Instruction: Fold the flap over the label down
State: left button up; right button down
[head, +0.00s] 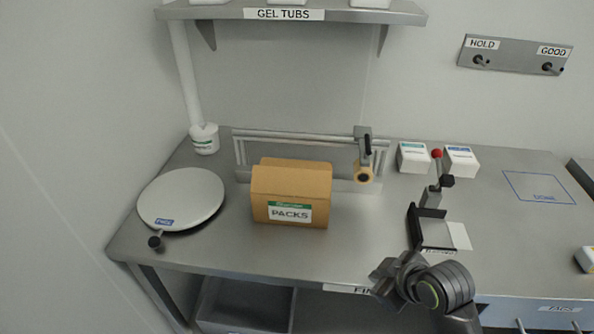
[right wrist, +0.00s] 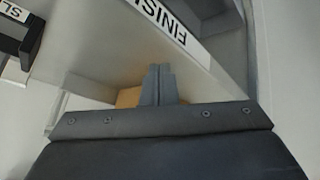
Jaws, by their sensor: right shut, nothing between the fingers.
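A brown cardboard box (head: 290,185) stands on the steel bench, left of centre in the head view. Its white and green label (head: 290,213) reads PACKS and is low on the front face. A cardboard panel (head: 290,178) at the top of the box reaches down above the label; the label shows, and the panel's exact angle is hard to tell. My right gripper (head: 377,281) is at the bench's front edge, to the right of and nearer than the box, apart from it. Its fingers (right wrist: 158,84) are shut and empty in the right wrist view. My left gripper is out of view.
A round white turntable (head: 182,198) is left of the box. A rail (head: 300,135) with a tan roll (head: 364,172) is behind it. A black fixture with a red knob (head: 437,154) stands right. Bench between box and fixture is clear. A GEL TUBS shelf (head: 330,14) hangs above.

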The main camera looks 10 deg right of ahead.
jog(key=w+a+r+n+t+y, duration=0.1)
jog(key=w+a+r+n+y, duration=0.1)
jog(key=w+a+r+n, duration=0.25)
jog(key=w+a+r+n+y, duration=0.1)
jog(key=w+r+n, duration=0.2)
jog(key=w+r, duration=0.35)
jog(key=w+a+r+n+t+y, duration=0.1)
jog(key=w+a+r+n+y, duration=0.2)
jog(key=r, duration=0.5)
jog(key=p, duration=0.3)
send_near(287, 172)
jog(key=shift+n+h, duration=0.35)
jog(key=shift+h, duration=0.05)
jog(key=w+a, duration=0.1)
jog(key=a+f, duration=0.1)
jog(key=w+a, duration=0.1)
jog(key=a, duration=0.1)
jog(key=shift+w+f, duration=0.15)
jog(key=shift+w, duration=0.15)
jog(key=shift+w+d+f, duration=0.15)
jog(key=shift+w+f, duration=0.45)
jog(key=shift+f, duration=0.1)
jog(key=shift+p, duration=0.4)
